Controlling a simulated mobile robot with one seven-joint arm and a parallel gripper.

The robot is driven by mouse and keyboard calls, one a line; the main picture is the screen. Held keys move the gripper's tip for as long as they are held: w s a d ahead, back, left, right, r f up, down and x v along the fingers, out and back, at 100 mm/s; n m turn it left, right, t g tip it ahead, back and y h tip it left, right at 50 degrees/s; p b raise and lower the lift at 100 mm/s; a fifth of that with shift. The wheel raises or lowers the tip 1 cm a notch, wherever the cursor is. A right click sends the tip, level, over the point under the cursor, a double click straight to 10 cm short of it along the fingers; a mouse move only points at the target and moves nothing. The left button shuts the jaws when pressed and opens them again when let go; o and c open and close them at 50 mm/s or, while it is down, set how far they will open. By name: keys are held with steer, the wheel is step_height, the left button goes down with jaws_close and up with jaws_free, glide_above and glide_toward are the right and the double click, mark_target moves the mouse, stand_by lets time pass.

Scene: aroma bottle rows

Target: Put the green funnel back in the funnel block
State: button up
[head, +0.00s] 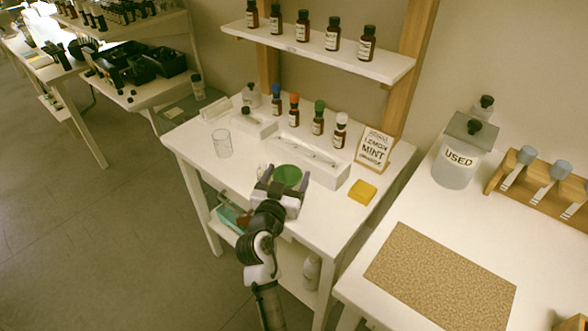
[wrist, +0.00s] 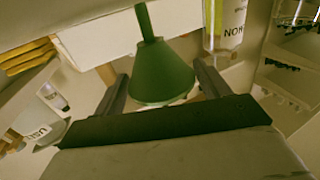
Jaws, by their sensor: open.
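The green funnel (head: 288,174) is at the front of the white table, just beyond my gripper (head: 284,183). In the wrist view the funnel (wrist: 162,76) sits between the two dark fingers of my gripper (wrist: 160,72), with a gap on each side. Its wide rim faces my palm and its narrow stem points away. The gripper is open and not closed on it. A long white block (head: 328,176) lies behind the funnel, and a smaller white block (head: 262,131) is further back left. I cannot tell which one is the funnel block.
A clear beaker (head: 222,144) stands to the left. Several small capped bottles (head: 318,118) stand behind the long block. A labelled bottle (wrist: 226,25) is close right in the wrist view.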

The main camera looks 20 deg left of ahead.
steer(key=shift+w, duration=0.3)
steer(key=shift+s, duration=0.2)
steer(key=shift+c, duration=0.4)
steer(key=c, duration=0.7)
steer(key=shift+r, duration=0.1)
